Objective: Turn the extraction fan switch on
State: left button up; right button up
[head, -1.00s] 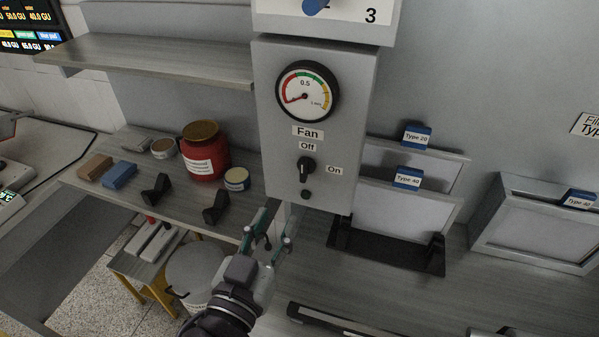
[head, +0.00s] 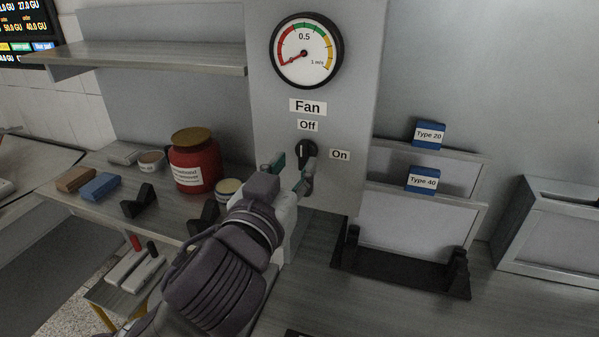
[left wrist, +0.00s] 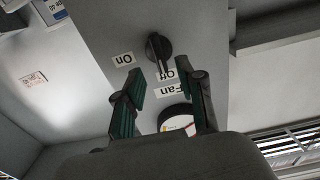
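The fan switch is a black rotary knob (head: 306,153) on the grey panel (head: 275,110), under the "Fan" and "Off" labels with "On" (head: 340,155) to its right. Its handle is upright, toward "Off". My left gripper (head: 291,176) is just in front of and below the knob, fingers parted on either side of it. In the left wrist view the knob (left wrist: 158,50) lies just beyond the open fingertips (left wrist: 168,80), with its handle pointing down to the "Off" label. I cannot tell whether a finger touches it. My right gripper is not in view.
The gauge (head: 306,51) above has its needle low in the red. Filter frames (head: 405,228) in a black stand are right of the panel. A red jar (head: 195,165) and small blocks sit on the left counter. A shelf (head: 150,57) juts out at upper left.

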aim_at(301, 151)
pick_arm(q)
jog(key=shift+p+x, duration=0.3)
jog(key=shift+x, duration=1.55)
jog(key=shift+r, duration=0.2)
grip_shut()
